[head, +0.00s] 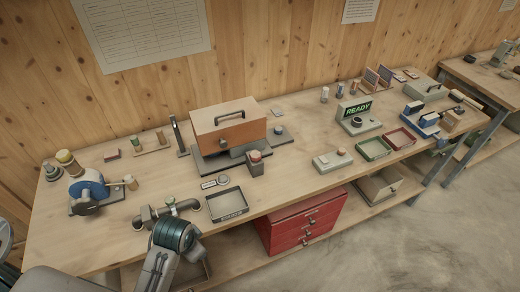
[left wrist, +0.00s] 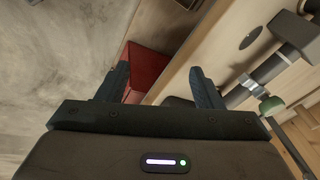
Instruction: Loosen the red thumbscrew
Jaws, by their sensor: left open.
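I cannot pick out the red thumbscrew for certain. A small reddish knob (head: 255,156) tops a dark block on the bench, in front of the orange-fronted box (head: 230,130). My left gripper (left wrist: 157,78) is open in the left wrist view, with nothing between its fingers. In the head view my left arm's wrist (head: 175,235) is at the bench's front edge, beside a grey pipe (head: 150,214) with a green-topped valve; the fingers are not clear there. The pipe fitting (left wrist: 268,68) and its green knob (left wrist: 271,105) show right of the fingers. My right gripper is not in view.
A dark tray (head: 228,204) lies right of the pipe. A blue wheel device (head: 90,187) stands at the left. A READY sign unit (head: 358,115) and red and green trays (head: 374,148) are farther right. A red drawer cabinet (head: 304,220) sits below the bench.

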